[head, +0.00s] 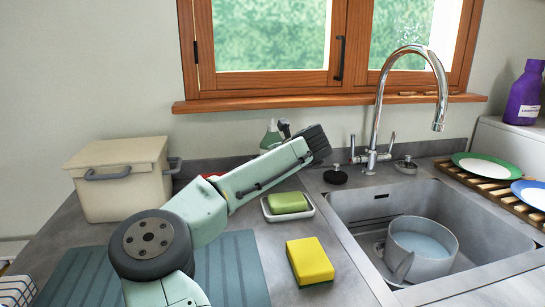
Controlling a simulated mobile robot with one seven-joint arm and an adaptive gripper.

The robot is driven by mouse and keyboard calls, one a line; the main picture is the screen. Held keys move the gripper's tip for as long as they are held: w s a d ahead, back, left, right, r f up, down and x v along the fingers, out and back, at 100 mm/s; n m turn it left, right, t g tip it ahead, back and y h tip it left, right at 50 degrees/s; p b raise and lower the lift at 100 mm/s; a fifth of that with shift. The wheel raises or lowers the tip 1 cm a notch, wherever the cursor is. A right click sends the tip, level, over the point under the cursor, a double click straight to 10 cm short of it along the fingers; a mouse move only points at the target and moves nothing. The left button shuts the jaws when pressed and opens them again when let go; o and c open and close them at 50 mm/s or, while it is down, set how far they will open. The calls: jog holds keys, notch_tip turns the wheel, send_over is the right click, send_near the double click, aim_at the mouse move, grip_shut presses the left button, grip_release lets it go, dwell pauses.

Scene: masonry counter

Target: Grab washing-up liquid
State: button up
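A green bottle (271,137), possibly the washing-up liquid, stands at the back of the counter below the window, and my arm hides its lower part. My gripper (286,128) is at the far end of my pale green arm, close to this bottle in the picture. The dark wrist and arm largely hide the fingers. I cannot tell whether the gripper touches the bottle, or whether it is open or shut. A purple bottle (524,95) with a white label stands at the far right; its label seems to read lavender.
A green soap bar (287,202) in a white dish and a yellow-green sponge (309,262) lie left of the sink (345,217), which holds a grey pot (421,246). A tall tap (375,110) rises behind it. A beige bin (121,180) stands left; plates (482,164) right.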

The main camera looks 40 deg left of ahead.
jog(key=shift+a+f, duration=0.1)
jog(key=c, duration=1.5)
jog(key=shift+c, duration=0.2)
